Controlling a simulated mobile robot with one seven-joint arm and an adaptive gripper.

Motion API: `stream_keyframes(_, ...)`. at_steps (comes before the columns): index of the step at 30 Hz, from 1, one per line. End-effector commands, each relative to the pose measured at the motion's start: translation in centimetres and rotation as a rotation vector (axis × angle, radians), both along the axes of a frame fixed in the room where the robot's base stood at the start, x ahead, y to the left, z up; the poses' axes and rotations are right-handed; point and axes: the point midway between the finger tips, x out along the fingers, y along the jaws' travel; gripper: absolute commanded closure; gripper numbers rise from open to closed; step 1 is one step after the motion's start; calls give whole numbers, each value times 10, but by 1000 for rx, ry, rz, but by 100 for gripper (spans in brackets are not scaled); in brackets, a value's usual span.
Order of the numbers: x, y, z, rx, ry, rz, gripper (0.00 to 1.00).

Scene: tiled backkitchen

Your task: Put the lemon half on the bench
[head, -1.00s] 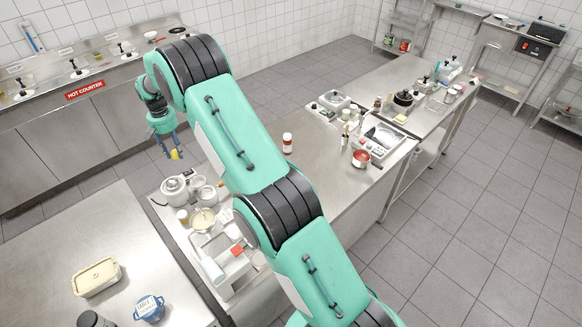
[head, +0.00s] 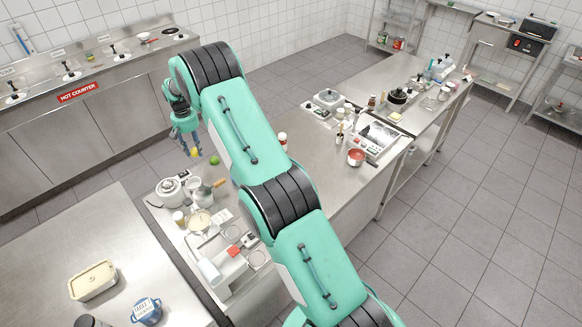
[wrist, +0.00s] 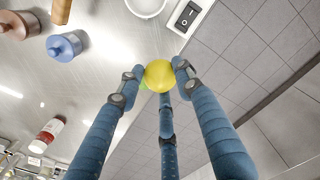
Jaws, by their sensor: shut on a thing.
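My gripper (head: 187,145) has several blue jointed fingers pointing down, closed around the yellow lemon half (head: 194,153). In the wrist view the lemon half (wrist: 159,75) sits between the fingertips, its rounded side showing. My gripper holds it near the back left edge of the long steel bench (head: 310,165). I cannot tell its exact height above the steel. Part of the bench is hidden behind my arm.
A green round fruit (head: 214,160) is just right of my gripper. A white pot-like appliance (head: 171,190) and several containers stand in front.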

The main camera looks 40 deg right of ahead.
Motion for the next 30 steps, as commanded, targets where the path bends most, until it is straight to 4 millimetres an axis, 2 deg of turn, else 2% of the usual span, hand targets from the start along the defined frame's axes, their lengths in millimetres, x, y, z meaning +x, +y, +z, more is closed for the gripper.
stream_keyframes(14, 0, 0, -4, 0, 1, 0, 90)
stream_keyframes(25, -1, 0, -51, 0, 1, 0, 90)
stream_keyframes(30, 0, 0, -62, 0, 0, 0, 90)
